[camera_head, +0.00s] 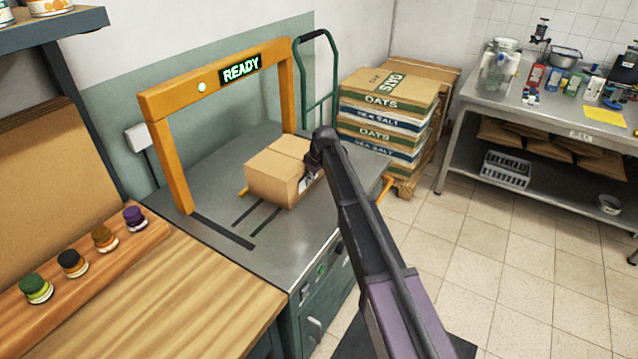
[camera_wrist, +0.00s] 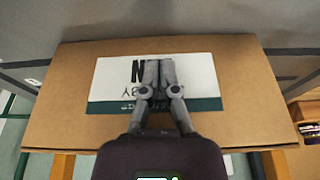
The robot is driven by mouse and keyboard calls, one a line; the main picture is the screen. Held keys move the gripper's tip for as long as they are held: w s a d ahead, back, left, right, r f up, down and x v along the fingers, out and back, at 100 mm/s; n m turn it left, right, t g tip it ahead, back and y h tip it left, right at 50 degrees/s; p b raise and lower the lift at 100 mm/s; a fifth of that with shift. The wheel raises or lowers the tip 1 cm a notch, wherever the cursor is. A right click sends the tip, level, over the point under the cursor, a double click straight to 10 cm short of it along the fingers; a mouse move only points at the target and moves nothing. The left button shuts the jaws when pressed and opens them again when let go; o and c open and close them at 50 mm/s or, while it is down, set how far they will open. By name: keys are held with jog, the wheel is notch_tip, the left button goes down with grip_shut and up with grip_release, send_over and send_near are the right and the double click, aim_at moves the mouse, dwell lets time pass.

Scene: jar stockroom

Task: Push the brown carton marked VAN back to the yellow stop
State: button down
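The brown carton (camera_head: 272,182) sits on the grey metal bench top under the orange frame. In the wrist view the carton (camera_wrist: 75,85) fills most of the picture, with a white and green label (camera_wrist: 205,80); only part of its lettering shows around my fingers. My gripper (camera_head: 308,180) is at the carton's right-hand face. In the wrist view my gripper (camera_wrist: 157,66) has its fingers together, in front of the label; I cannot tell whether they touch it. A small yellow piece (camera_head: 243,192) shows at the carton's left; most of it is hidden, so I cannot tell if it is the stop.
The orange frame (camera_head: 165,102) with a lit READY sign (camera_head: 240,69) spans the bench. A wooden counter with several small jars (camera_head: 104,238) is at left. Dark slots (camera_head: 222,232) mark the clear bench top in front.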

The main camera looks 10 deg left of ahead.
jog(key=shift+s+a, duration=0.1)
dwell(0.3)
jog(key=shift+s+d, duration=0.25)
jog(key=shift+d, duration=0.25)
jog(key=d, duration=0.1)
jog(key=s+d, duration=0.1)
jog(key=d, duration=0.1)
jog(key=shift+r, duration=0.1)
jog(key=shift+r+p, duration=0.55)
jog(key=shift+p, duration=0.05)
jog(key=w+p+v, duration=0.1)
jog(key=p+v, duration=0.7)
jog(key=shift+s+d+r, duration=0.2)
jog(key=shift+s+r, duration=0.15)
jog(key=shift+s, duration=0.1)
jog(key=shift+d, duration=0.1)
jog(key=s+d+m+h, duration=0.1)
jog(key=s+d+m, duration=0.6)
jog(key=s+d, duration=0.7)
jog(key=s+d+m+g+h, duration=0.1)
jog(key=s+d+m, duration=0.6)
jog(key=s+d, duration=0.8)
jog(key=d+h, duration=0.1)
jog(key=d, duration=0.1)
jog(key=shift+d+f, duration=0.35)
jog(key=shift+f, duration=0.05)
